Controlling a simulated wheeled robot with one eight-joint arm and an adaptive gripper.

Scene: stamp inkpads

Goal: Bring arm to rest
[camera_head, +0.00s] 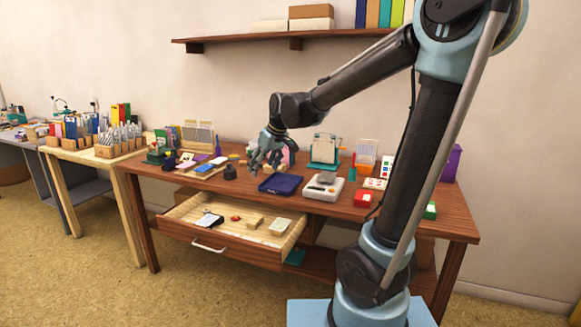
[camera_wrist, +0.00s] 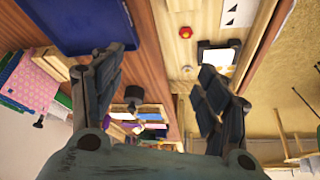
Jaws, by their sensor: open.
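My gripper (camera_head: 266,160) is open and empty in the head view, above the back part of the brown wooden table (camera_head: 452,222). Its two spread fingers (camera_wrist: 155,100) also show in the wrist view, with nothing between them. My arm reaches from the right of the head view, bent at the elbow, with the hand pointing down. A dark blue tray (camera_head: 281,184) lies on the table just below and right of the gripper, apart from it. A small black item (camera_head: 230,172) stands to the gripper's left.
The table's drawer (camera_head: 205,245) is pulled open, with a few small items inside. A wall shelf (camera_head: 345,40) hangs behind. Open floor lies in front.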

